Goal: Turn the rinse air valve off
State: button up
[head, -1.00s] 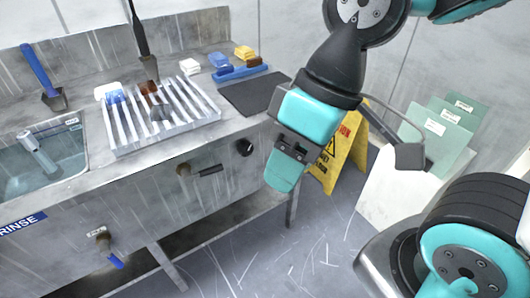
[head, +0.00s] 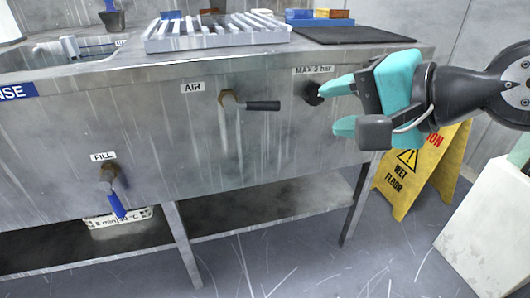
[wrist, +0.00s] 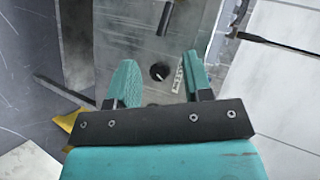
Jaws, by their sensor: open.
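The air valve (head: 230,100) is a brass fitting on the sink's front panel, right of a label reading AIR (head: 192,87). Its black lever (head: 263,106) points right, roughly level; the lever also shows near the top of the wrist view (wrist: 165,18). My gripper (head: 331,108) is open and empty, to the right of the lever. A black knob (head: 312,92) under a MAX 2 bar label (head: 313,70) is close to the upper fingertip. In the wrist view the knob (wrist: 160,72) appears between the open fingers (wrist: 159,80); contact cannot be told.
A FILL valve (head: 109,178) with a blue handle hangs at lower left. A white slatted rack (head: 215,37) and a dark mat (head: 355,34) lie on the counter. A yellow wet-floor sign (head: 408,185) and a pale bin (head: 490,225) stand at right. A low shelf (head: 270,205) runs beneath.

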notch_tip(320, 180, down, 5)
jog(key=w+m+t+b, duration=0.2)
jog(key=m+b, duration=0.1)
jog(key=b, duration=0.2)
jog(key=m+t+y+p, duration=0.1)
jog(key=m+t+p, duration=0.1)
jog(key=p, duration=0.5)
send_near(267, 107)
jog(key=x, duration=0.9)
jog(key=shift+w+a+f+b, duration=0.15)
jog(key=shift+w+a+b, duration=0.1)
jog(key=shift+w+b, duration=0.1)
jog(key=shift+w+a, duration=0.35)
jog(key=shift+w, duration=0.05)
grip_shut()
